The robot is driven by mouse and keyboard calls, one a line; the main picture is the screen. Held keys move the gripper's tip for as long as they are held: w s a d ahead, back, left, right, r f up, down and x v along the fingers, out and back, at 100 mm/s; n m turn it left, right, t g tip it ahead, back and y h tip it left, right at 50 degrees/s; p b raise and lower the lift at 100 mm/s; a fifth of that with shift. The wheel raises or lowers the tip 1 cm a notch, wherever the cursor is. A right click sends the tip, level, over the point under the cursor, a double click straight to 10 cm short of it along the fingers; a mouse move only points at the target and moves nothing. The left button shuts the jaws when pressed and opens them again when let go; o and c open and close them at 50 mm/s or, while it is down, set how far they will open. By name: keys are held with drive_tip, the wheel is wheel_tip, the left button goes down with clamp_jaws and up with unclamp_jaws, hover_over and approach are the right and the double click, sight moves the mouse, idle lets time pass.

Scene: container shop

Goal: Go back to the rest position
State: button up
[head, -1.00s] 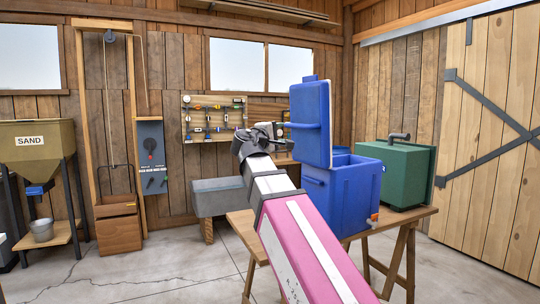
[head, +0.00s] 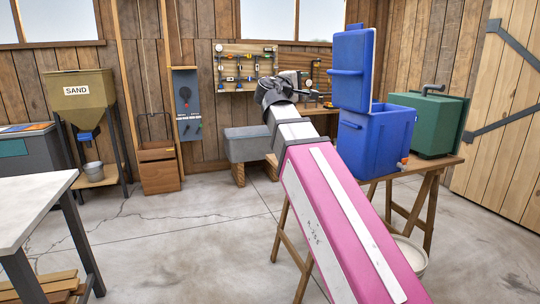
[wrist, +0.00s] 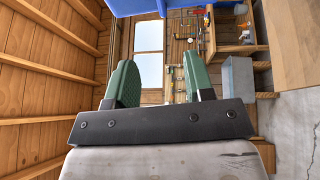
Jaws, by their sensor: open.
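My gripper (head: 285,82) is raised in front of the pegboard wall, left of the blue cooler's open lid. In the wrist view its two green fingers (wrist: 160,85) stand apart with nothing between them. My arm reaches up from the lower right of the head view. The blue cooler (head: 375,140) stands on a wooden trestle table (head: 440,164) with its lid (head: 352,68) upright. A blue edge (wrist: 150,8) also shows at the top of the wrist view, close to the fingers; whether they touch cannot be told.
A green box (head: 424,122) stands right of the cooler. A grey trough (head: 246,146) sits by the back wall. A sand hopper (head: 84,92) with a bucket (head: 94,171) is at the left. A pale-topped table (head: 30,205) fills the near left. The middle floor is open.

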drive_tip(key=w+d+f+m+g+y, duration=0.1)
drive_tip(key=d+f+m+g+y, duration=0.2)
drive_tip(key=f, duration=1.6)
drive_tip(key=d+f+m+g+y, duration=0.1)
drive_tip(key=d+f+g+y, duration=0.25)
drive_tip(key=f, duration=1.45)
drive_tip(key=s+f+m+g+y, duration=0.2)
drive_tip(key=s+f, duration=0.3)
drive_tip(key=f, duration=0.4)
drive_tip(key=s+d+f+m+g+y, duration=0.1)
drive_tip(key=s+f, duration=0.4)
drive_tip(key=f, duration=0.5)
drive_tip(key=s+f+m+g+y, duration=0.3)
drive_tip(key=s+f+g, duration=0.1)
drive_tip(key=f, duration=0.5)
drive_tip(key=shift+s+d+f+g, duration=0.15)
drive_tip(key=shift+s+d+g, duration=0.2)
drive_tip(key=shift+s+d, duration=0.05)
